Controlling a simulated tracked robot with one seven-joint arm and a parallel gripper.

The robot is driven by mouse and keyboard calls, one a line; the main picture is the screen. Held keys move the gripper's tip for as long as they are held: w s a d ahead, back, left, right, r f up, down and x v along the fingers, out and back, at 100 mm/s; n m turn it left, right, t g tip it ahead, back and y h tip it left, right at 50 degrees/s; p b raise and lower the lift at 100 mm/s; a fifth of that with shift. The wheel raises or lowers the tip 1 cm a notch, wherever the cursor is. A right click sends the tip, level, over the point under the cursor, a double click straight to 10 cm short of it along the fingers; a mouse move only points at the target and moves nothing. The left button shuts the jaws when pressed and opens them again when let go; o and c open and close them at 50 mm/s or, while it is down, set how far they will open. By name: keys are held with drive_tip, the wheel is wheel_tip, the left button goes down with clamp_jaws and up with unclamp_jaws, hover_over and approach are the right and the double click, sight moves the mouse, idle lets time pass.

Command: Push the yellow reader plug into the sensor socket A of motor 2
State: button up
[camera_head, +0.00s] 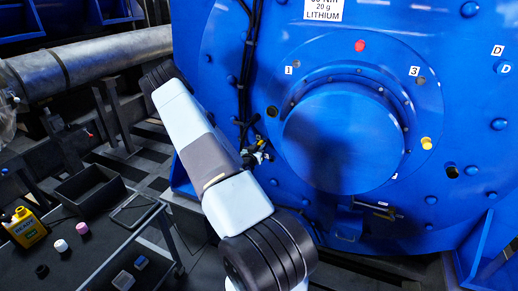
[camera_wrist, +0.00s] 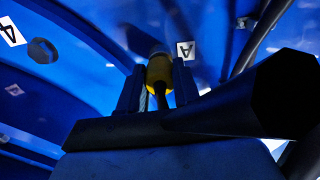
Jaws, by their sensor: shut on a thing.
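The yellow reader plug (camera_wrist: 159,72) is between the two fingers of my gripper (camera_wrist: 158,88) in the wrist view, which is shut on it. Its far end points at the blue motor face beside a white label A (camera_wrist: 186,50). A pale ring shows at the plug's far end; I cannot tell whether the plug is in the socket or just in front of it. The socket itself is hidden. In the head view the big blue motor (camera_head: 420,200) fills the right side, and my arm reaches to its left flank, where a small yellow spot (camera_head: 261,143) shows.
A yellow reader box (camera_head: 25,228) stands on a dark cart at lower left, with an open black tray (camera_head: 90,190) and small caps (camera_head: 61,245). Black cables (camera_head: 246,70) run down the motor face near my gripper. A dark bar (camera_wrist: 280,92) crosses the wrist view.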

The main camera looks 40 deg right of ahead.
drive_tip(key=shift+w+d, duration=0.2)
drive_tip(key=shift+d, duration=0.2)
drive_tip(key=o, duration=1.1)
drive_tip(key=shift+a, duration=0.1)
drive_tip(key=v, duration=1.3)
drive_tip(key=shift+a, duration=0.3)
drive_tip(key=shift+f, duration=0.1)
